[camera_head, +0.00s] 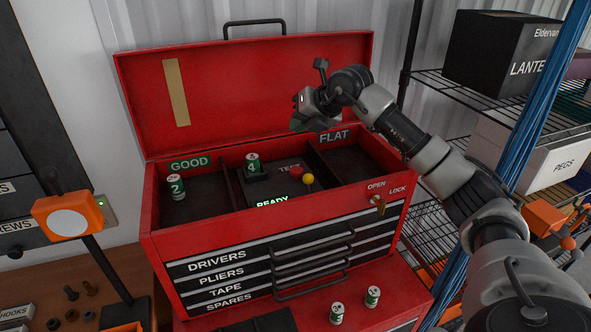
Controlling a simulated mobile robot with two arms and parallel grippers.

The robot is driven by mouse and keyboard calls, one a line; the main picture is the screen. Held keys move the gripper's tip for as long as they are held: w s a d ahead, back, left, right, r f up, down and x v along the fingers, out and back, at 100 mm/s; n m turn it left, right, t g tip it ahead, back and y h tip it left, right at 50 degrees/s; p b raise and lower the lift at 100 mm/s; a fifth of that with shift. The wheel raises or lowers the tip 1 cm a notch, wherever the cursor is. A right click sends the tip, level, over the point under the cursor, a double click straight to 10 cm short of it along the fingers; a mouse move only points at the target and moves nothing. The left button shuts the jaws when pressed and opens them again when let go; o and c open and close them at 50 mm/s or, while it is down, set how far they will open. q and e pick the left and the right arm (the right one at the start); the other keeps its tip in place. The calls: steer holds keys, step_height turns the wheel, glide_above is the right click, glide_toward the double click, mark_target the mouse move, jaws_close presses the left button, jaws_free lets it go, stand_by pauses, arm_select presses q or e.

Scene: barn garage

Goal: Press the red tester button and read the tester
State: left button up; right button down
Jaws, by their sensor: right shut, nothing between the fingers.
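The battery tester (277,183) sits in the middle compartment of the open red toolbox (205,240). Its red button (295,171) shows beside a yellow round knob (308,179). The tester's display (272,202) reads READY in green. A green battery marked 4 (253,164) stands upright at the tester's left. A battery marked 2 (176,189) stands in the GOOD compartment. The FLAT compartment (352,163) looks empty. My right gripper (301,117) is shut and empty, above the tester and before the open lid, apart from the button. My left gripper is out of view.
Two batteries (337,313) (372,297) stand at the toolbox's front. An OPEN/LOCK latch (379,204) is at its right front. The raised lid (240,95) stands behind. An orange lamp-like thing (68,216) is on the left; a wire shelf (480,92) with boxes is on the right.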

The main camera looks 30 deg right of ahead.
mark_target(299, 169)
step_height(299, 169, down, 8)
steer(key=b, duration=0.5)
steer(key=shift+b, duration=0.35)
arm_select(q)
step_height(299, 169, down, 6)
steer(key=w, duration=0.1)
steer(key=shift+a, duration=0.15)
arm_select(e)
steer(key=shift+f, duration=0.35)
arm_select(q)
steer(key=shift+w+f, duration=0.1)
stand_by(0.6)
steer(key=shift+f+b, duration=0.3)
steer(key=shift+b, duration=0.25)
arm_select(e)
steer(key=shift+f, duration=0.35)
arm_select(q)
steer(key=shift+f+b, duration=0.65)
arm_select(e)
steer(key=shift+s+f, duration=0.1)
steer(key=shift+f, duration=0.8)
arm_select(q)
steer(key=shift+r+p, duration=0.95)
arm_select(e)
steer(key=shift+r, duration=1.3)
